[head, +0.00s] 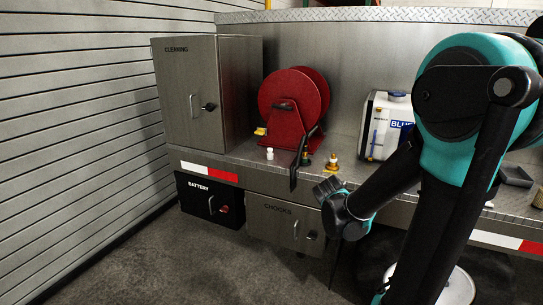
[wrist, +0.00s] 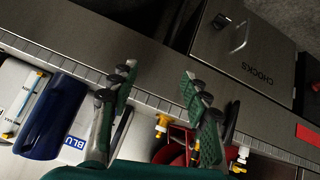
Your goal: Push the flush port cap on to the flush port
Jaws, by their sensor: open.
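A brass-and-orange fitting with a white top (head: 332,163) stands on the steel deck between the red reel and the white tank; it also shows in the wrist view (wrist: 162,124). A small white piece (head: 270,153) stands on the deck left of the reel's foot, and in the wrist view (wrist: 242,155). I cannot tell for sure which is the flush port and which the cap. My gripper (head: 331,188) is at the deck's front edge, near the brass fitting. In the wrist view its fingers (wrist: 160,100) are spread and empty, with the fitting showing beyond the gap.
The red hose reel (head: 290,95) with a black hanging nozzle stands behind. CHOCKS (head: 285,222) and BATTERY (head: 208,200) boxes hang below the deck.

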